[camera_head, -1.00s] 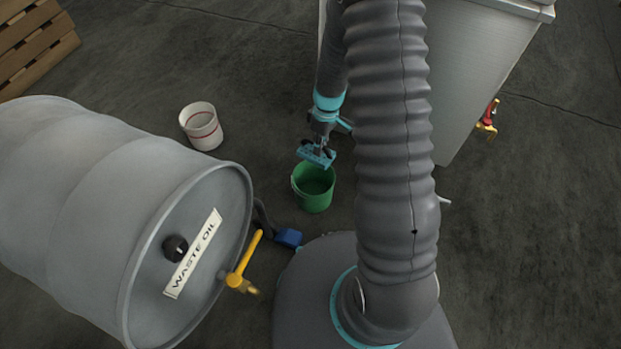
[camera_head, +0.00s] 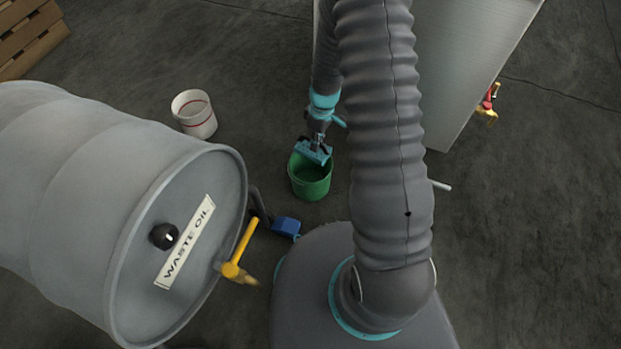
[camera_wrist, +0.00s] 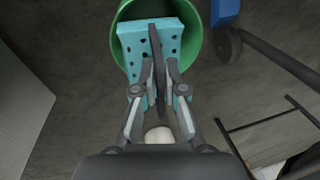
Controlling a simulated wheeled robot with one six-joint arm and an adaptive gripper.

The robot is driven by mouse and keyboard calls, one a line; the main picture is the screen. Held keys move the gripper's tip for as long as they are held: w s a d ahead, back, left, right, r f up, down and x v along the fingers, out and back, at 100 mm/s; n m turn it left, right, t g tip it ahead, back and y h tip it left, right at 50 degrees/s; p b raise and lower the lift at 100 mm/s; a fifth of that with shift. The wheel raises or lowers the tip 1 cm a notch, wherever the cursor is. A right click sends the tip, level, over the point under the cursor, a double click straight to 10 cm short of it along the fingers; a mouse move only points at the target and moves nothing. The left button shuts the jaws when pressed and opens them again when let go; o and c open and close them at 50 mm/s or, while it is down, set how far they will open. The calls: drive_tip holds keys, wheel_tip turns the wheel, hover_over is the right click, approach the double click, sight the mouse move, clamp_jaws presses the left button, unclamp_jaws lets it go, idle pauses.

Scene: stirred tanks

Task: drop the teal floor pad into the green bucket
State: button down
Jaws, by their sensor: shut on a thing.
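The teal floor pad (camera_head: 312,154) is a flat piece with dark holes. My gripper (camera_head: 317,142) is shut on it and holds it at the mouth of the green bucket (camera_head: 311,186). In the wrist view the pad (camera_wrist: 134,47) lies across the opening of the green bucket (camera_wrist: 193,33), with my gripper (camera_wrist: 159,64) closed on its near part. The bucket stands upright on the floor. Whether the pad touches the rim, I cannot tell. The bucket's inside is partly hidden by the pad.
A white bucket with a red stripe (camera_head: 194,114) stands to the left. A grey waste oil drum (camera_head: 110,190) with a yellow tap (camera_head: 236,266) lies at the left. A blue object (camera_head: 286,227) is near my base. A large pale tank (camera_head: 465,60) stands at the right.

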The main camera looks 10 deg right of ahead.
drive_tip(key=c, duration=1.2)
unclamp_jaws()
drive_tip(key=shift+r, duration=0.1)
drive_tip(key=r, duration=0.4)
drive_tip(key=w+d+r, duration=0.1)
drive_tip(key=r, duration=0.6)
drive_tip(key=shift+w+d+r, duration=0.3)
drive_tip(key=shift+w+d, duration=0.05)
